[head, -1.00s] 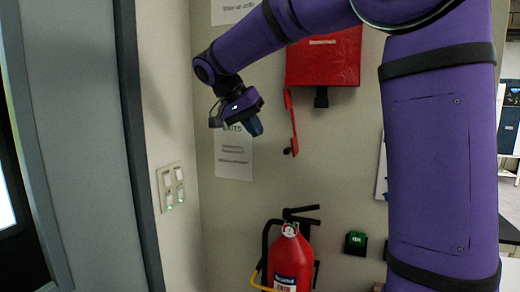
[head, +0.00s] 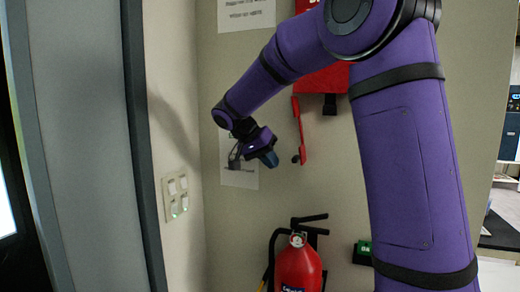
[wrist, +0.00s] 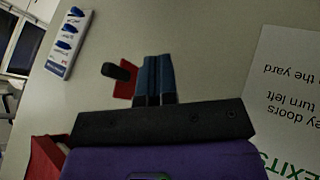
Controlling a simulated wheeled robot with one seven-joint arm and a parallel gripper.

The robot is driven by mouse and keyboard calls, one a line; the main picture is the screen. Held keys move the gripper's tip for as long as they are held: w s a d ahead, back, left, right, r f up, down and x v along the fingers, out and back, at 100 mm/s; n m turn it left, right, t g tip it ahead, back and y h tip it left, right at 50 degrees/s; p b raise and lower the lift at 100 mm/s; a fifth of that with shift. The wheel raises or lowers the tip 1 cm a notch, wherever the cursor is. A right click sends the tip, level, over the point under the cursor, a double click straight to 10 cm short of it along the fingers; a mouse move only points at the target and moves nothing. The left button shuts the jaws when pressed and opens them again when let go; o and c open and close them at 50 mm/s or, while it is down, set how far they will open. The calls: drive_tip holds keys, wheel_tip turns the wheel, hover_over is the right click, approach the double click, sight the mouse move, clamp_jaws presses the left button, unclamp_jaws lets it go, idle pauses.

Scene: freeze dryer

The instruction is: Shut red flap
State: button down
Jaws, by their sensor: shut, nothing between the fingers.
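The red flap (head: 301,130) hangs open below a red wall box (head: 322,82) in the head view. I see it nearly edge-on, with a dark knob at its lower end. My gripper (head: 270,160) is shut and empty, just left of the flap's lower end, with a small gap visible in the picture. In the wrist view the flap (wrist: 124,90) shows left of my shut fingers (wrist: 154,62), partly hidden behind them and the gripper body. Its black knob (wrist: 116,71) points left. I cannot tell whether the fingers touch it.
A red fire extinguisher (head: 298,268) stands below my gripper. A switch panel (head: 175,196) is on the left wall. A paper sign (head: 238,178) is behind my gripper. A green-topped box (head: 362,252) is at the lower right. The air between gripper and extinguisher is free.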

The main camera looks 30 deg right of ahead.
drive_tip(key=s+d, duration=0.1)
drive_tip(key=s+d+r, duration=0.1)
drive_tip(key=s, duration=0.1)
drive_tip(key=shift+d, duration=0.1)
drive_tip(key=shift+d, duration=0.1)
idle(0.3)
